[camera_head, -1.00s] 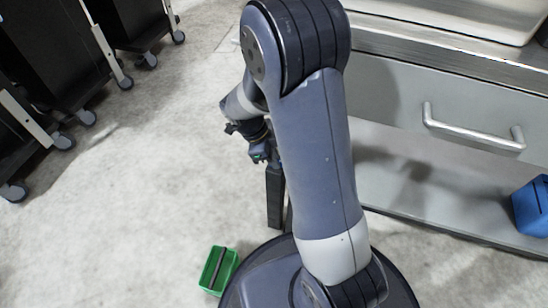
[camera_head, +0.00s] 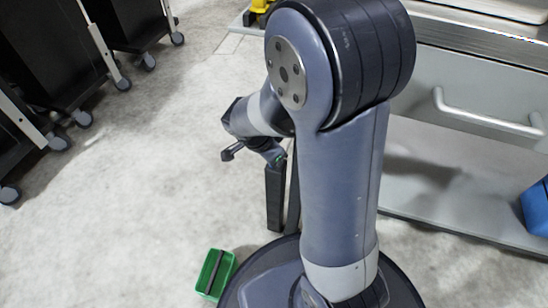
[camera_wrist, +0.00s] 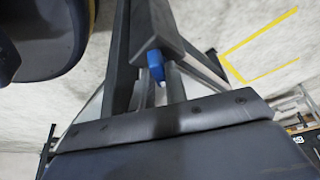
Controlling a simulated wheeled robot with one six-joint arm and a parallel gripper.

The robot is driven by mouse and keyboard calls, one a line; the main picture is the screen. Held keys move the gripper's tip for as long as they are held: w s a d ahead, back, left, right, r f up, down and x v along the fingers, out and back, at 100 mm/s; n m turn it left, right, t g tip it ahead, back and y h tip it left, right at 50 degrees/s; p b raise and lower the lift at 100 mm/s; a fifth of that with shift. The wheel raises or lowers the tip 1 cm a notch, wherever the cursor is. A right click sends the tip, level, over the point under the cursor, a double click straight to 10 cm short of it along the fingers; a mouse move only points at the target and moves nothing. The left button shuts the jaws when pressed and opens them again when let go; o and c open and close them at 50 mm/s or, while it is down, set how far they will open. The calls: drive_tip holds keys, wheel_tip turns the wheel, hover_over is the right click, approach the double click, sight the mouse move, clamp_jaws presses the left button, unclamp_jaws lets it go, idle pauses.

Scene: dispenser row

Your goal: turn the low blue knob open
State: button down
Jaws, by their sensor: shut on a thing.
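A small blue piece, which I take for the blue knob (camera_wrist: 156,66), shows near the middle of the wrist view. It lies between the dark finger parts of my gripper (camera_wrist: 150,74), which is shut on it. A dark block covers the upper side of the knob, so how far it is turned cannot be told. In the head view my gripper is low beyond my arm, and its fingertips and the knob cannot be made out.
A green crate (camera_head: 205,273) with a dark bar sits on the floor. Dark wheeled carts (camera_head: 110,40) stand at the left. A grey counter with a drawer handle (camera_head: 490,118) and a blue box (camera_head: 538,206) are at the right. Pale floor (camera_head: 130,190) between is clear.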

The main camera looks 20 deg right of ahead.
drive_tip(key=shift+n, duration=0.3)
drive_tip(key=c, duration=1.4)
unclamp_jaws()
drive_tip(key=shift+c, duration=0.2)
drive_tip(key=p+v, duration=0.4)
drive_tip(key=v, duration=0.6)
drive_tip(key=shift+s+r+p, duration=0.2)
drive_tip(key=shift+r+p, duration=0.15)
drive_tip(key=shift+a, duration=0.2)
